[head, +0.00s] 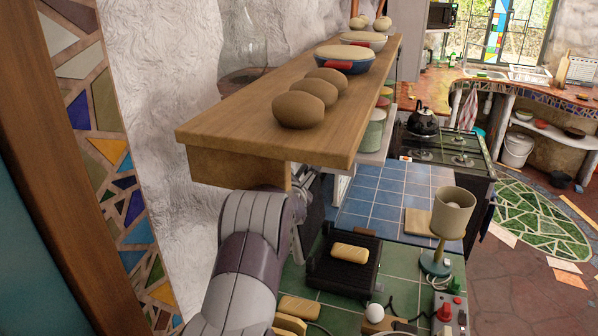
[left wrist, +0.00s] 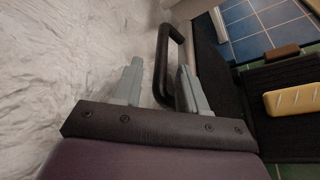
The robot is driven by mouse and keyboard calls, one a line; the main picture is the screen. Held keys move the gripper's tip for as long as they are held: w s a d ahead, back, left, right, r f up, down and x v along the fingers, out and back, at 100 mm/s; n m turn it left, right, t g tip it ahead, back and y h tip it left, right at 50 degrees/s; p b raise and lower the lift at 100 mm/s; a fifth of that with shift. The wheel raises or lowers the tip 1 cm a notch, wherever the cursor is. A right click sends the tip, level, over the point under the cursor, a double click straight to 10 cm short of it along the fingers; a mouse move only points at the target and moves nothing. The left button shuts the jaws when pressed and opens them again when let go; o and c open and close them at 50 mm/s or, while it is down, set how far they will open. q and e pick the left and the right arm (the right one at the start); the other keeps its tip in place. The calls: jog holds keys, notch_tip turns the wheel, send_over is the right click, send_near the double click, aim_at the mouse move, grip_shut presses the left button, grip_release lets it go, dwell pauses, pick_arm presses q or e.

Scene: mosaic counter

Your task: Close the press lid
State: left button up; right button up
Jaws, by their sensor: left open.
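The black press (head: 343,270) stands open on the green tiled counter, with a golden bread roll (head: 350,253) on its lower plate. In the left wrist view, the dark raised lid (left wrist: 208,65) stands steeply, and its black loop handle (left wrist: 177,32) reaches toward the pale wall. My left gripper (left wrist: 160,66) is open, with one finger on each side of the handle; I cannot tell whether they touch it. In the head view, my left arm and the wooden shelf hide most of the gripper and lid. My right gripper is not in view.
A wooden shelf (head: 350,113) with several brown round things and dishes hangs above the press, close to my left arm. A lamp (head: 453,213) stands to the right of the press. The blue tiles (head: 375,200) behind are mostly clear.

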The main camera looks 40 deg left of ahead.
aim_at(298, 176)
pick_arm(q)
jog(key=shift+w+a+p, duration=0.3)
jog(key=shift+w+p, duration=0.05)
jog(key=shift+w, duration=0.4)
jog(key=shift+w+a+f, duration=0.65)
jog(key=shift+w+a, duration=0.05)
jog(key=shift+a, duration=0.15)
jog(key=shift+d+r, duration=0.15)
jog(key=shift+d, duration=0.2)
grip_shut()
jog(key=shift+d, duration=0.15)
